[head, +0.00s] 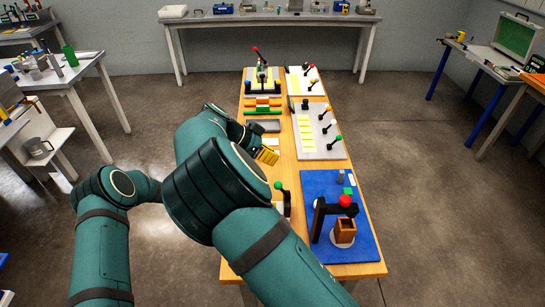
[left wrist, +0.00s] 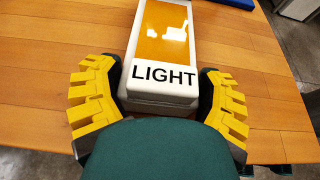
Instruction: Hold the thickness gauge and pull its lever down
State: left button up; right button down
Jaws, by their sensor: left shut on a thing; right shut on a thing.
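I cannot tell for sure which thing is the thickness gauge. A short lever with a green knob (head: 279,187) stands beside my right arm, its base partly hidden. A black frame with a red knob (head: 345,201) stands over a brown block (head: 345,227) on a blue mat (head: 308,183). My right gripper (head: 266,154) has yellow fingers and is shut over the table's left half; what it grips is hidden. My left gripper (left wrist: 157,105) is shut on a white box marked LIGHT (left wrist: 160,76), with an orange top. In the head view my right arm hides the left gripper.
The wooden table (head: 355,262) carries a grey tray (head: 265,126) and a white panel with several knobbed levers (head: 312,142). Coloured bars (head: 263,106) lie farther back. Other benches stand along the walls, with open grey floor on both sides.

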pick_arm(q)
jog(key=o, duration=1.2)
